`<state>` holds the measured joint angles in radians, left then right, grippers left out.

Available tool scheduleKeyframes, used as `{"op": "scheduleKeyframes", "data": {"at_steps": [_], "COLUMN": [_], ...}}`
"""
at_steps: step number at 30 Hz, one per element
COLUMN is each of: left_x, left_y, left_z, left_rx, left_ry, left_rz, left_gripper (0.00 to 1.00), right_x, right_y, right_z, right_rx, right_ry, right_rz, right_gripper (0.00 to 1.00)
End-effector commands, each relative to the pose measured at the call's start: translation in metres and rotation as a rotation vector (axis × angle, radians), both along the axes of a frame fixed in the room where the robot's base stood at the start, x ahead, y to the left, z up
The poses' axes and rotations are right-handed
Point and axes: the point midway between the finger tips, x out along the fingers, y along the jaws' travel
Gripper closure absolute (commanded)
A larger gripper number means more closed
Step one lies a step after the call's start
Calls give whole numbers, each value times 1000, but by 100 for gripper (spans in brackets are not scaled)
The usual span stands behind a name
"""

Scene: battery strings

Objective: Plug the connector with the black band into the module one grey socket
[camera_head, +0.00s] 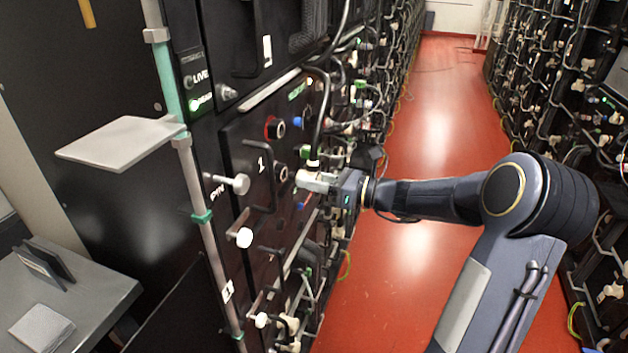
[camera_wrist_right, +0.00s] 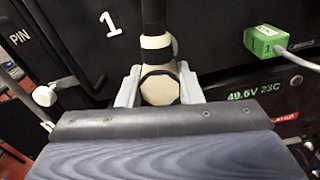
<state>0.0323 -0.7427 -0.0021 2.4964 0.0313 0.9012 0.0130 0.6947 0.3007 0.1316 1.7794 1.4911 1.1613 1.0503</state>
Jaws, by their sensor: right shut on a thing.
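My right gripper (camera_head: 318,180) reaches in from the right and is shut on a cream connector at the front of module one. In the right wrist view the connector (camera_wrist_right: 159,85) sits between the two pale fingers, with a black band (camera_wrist_right: 154,30) and dark cable above it. The module one panel (camera_head: 238,140) bears a white "1". A round grey-rimmed socket (camera_head: 282,173) shows just left of the gripper; the head view does not settle whether the connector touches it. A red-ringed socket (camera_head: 274,127) sits higher on the panel. My left gripper is not in view.
A black handle (camera_head: 262,170) and white PIN knob (camera_head: 238,184) stick out left of the sockets. A green plug (camera_wrist_right: 263,41) with a grey cable is to the right in the wrist view. A grey shelf (camera_head: 122,143) juts out left. The red aisle floor (camera_head: 430,110) is clear.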

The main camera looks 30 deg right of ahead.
Motion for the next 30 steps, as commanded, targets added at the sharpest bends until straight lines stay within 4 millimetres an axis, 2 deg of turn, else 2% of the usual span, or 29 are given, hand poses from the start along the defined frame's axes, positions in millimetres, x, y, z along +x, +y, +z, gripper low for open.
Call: {"op": "scheduleKeyframes", "data": {"at_steps": [30], "left_x": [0], "left_y": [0], "left_z": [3], "left_rx": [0], "left_ry": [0], "left_rz": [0], "left_gripper": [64], "right_x": [20], "right_y": [17], "right_z": [1], "right_rx": [1], "right_ry": [-2], "right_rz": [2], "right_gripper": [95]}}
